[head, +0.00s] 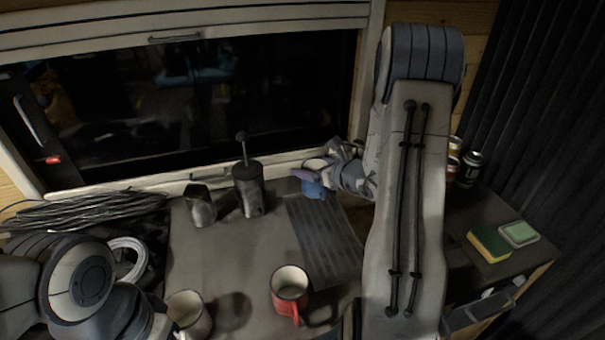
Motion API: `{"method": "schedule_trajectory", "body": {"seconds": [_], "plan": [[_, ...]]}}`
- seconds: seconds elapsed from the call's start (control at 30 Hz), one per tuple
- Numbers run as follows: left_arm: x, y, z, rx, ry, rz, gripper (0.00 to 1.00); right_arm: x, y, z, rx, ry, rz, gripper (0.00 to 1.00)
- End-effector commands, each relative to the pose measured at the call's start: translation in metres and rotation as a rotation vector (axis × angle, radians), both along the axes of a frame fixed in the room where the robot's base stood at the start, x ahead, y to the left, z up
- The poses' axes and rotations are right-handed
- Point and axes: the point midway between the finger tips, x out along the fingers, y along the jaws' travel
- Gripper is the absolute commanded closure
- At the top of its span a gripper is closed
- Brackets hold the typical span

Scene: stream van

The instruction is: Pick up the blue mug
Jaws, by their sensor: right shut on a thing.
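The blue mug (314,188) is at the back of the counter, near the window and beside the ribbed drain area. My right gripper (327,178) reaches in from the right and is shut on the blue mug. The fingers and wrist hide part of the mug's right side. I cannot tell whether the mug touches the counter. My left arm shows at the lower left, but its gripper is not in view.
A red mug (289,288) and a pale mug (188,312) stand at the front. A dark French press (248,188) and a metal pitcher (200,206) stand left of the blue mug. Coiled cables (85,211) lie far left. A sponge (489,243) and cans (470,168) are right.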

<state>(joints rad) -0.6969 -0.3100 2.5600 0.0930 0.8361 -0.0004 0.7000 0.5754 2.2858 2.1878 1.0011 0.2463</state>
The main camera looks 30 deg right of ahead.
Motion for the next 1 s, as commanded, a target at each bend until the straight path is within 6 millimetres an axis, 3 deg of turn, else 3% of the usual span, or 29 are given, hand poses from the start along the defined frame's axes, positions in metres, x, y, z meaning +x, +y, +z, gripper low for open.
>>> {"method": "schedule_trajectory", "body": {"seconds": [0.5, 1.0], "plan": [[0.0, 0.0, -0.008, 0.0, 0.0, 0.0, 0.54, -0.046, -0.037, 0.036, -0.002, -0.004, -0.002, 0.91], [0.0, 0.0, -0.009, 0.0, 0.0, 0.0, 0.54, -0.069, -0.054, 0.054, -0.001, -0.004, -0.001, 0.91]]}}
